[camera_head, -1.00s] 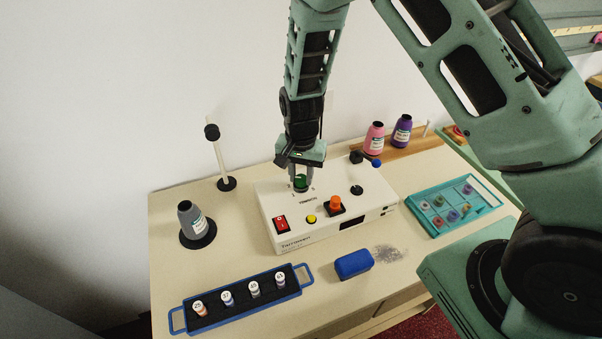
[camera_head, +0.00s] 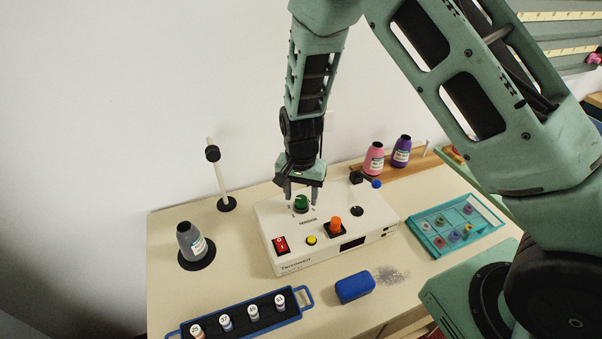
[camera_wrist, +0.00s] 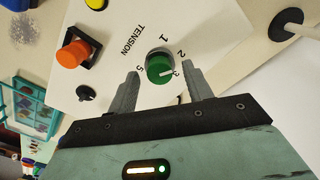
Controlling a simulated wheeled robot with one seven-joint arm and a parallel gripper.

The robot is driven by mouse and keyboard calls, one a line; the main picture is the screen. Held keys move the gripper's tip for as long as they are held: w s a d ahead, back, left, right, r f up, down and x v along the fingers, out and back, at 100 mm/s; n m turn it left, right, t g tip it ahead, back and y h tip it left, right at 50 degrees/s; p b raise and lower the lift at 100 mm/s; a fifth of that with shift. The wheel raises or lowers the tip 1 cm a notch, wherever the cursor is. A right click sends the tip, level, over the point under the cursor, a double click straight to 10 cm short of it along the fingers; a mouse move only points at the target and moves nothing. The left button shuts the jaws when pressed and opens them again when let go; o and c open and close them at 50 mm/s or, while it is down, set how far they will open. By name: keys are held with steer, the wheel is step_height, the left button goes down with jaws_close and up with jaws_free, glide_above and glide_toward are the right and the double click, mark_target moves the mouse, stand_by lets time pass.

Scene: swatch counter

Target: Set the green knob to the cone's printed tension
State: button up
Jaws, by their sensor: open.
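The green knob (camera_head: 301,203) stands on the white tension box (camera_head: 283,238). In the wrist view the knob (camera_wrist: 159,68) has a white pointer line aimed at the printed 3; 1, 2 and 5 also show around it. My gripper (camera_head: 302,197) is open just above the knob, holding nothing. In the wrist view its two fingers lie on either side of the knob, with gaps. A grey cone (camera_head: 188,240) with a pale label stands on a black disc at the left; the label's print is too small to read.
The box also carries a red switch (camera_head: 280,244), a yellow button (camera_head: 311,240), an orange knob (camera_head: 335,224) and a black dial (camera_head: 357,211). A blue block (camera_head: 354,288) and a blue-handled tray of spools (camera_head: 250,315) are in front. Pink (camera_head: 374,160) and purple (camera_head: 401,152) cones stand behind.

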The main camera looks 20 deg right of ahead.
mark_target(301, 198)
step_height(301, 198, up, 17)
steer(key=b, duration=0.2)
steer(key=shift+b, duration=0.4)
